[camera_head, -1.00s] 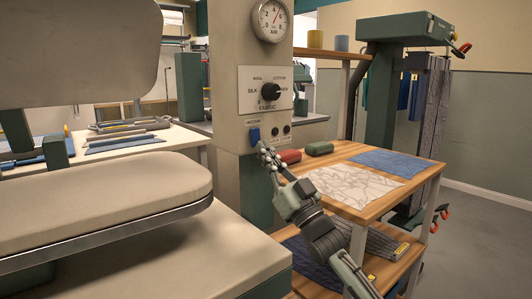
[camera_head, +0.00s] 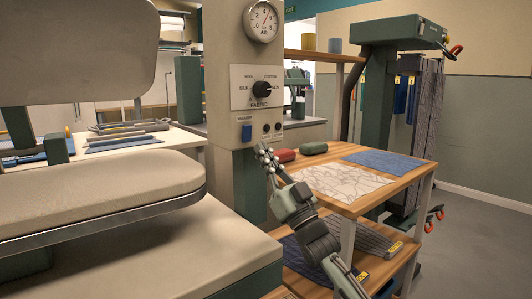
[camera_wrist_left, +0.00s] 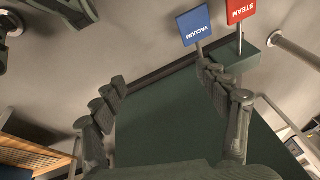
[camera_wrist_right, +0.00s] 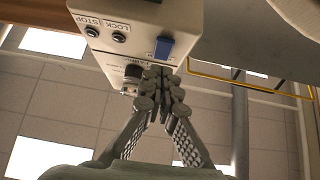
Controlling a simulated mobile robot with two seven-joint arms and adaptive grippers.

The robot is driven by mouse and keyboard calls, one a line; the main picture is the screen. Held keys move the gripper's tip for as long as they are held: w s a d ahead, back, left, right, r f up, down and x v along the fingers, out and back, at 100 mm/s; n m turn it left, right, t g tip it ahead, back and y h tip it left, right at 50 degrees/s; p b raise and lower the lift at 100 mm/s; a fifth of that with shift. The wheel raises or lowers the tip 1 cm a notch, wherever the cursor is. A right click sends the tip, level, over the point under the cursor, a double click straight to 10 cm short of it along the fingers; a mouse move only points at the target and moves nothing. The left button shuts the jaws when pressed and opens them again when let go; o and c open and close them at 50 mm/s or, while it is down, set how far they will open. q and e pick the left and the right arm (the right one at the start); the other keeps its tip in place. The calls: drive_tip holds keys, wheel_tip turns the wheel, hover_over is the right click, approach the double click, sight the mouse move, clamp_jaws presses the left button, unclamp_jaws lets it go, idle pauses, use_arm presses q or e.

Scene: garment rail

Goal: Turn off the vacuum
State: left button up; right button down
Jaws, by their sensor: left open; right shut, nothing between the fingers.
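A blue vacuum switch (camera_head: 246,132) sits low on the cream press column, below the fabric dial. It also shows in the right wrist view (camera_wrist_right: 163,48). I cannot tell its on or off position. My right gripper (camera_head: 264,152) is shut and empty, its tips just below and to the right of the switch in the head view. In the right wrist view the closed fingertips (camera_wrist_right: 158,74) show below the switch, apparently apart from it. My left gripper (camera_wrist_left: 165,90) is open and empty. Its wrist view shows a blue plate marked VACUUM (camera_wrist_left: 193,25), beyond the right finger.
A red STEAM plate (camera_wrist_left: 240,10) stands beside the blue one. The fabric dial (camera_head: 262,89) and two dark buttons (camera_head: 272,128) are near the switch. A padded press (camera_head: 100,190) fills the left. A wooden table (camera_head: 340,208) with cloths stands right of the column.

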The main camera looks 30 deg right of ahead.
use_arm(q)
drive_tip(key=v, duration=0.1)
drive_tip(key=b+v, duration=0.1)
drive_tip(key=v, duration=0.1)
drive_tip(key=b+v, duration=0.1)
drive_tip(key=shift+a+r, duration=0.3)
drive_tip(key=shift+r, duration=0.15)
use_arm(e)
drive_tip(key=w+f+v, duration=0.1)
drive_tip(key=v, duration=0.9)
drive_tip(key=shift+f, duration=0.2)
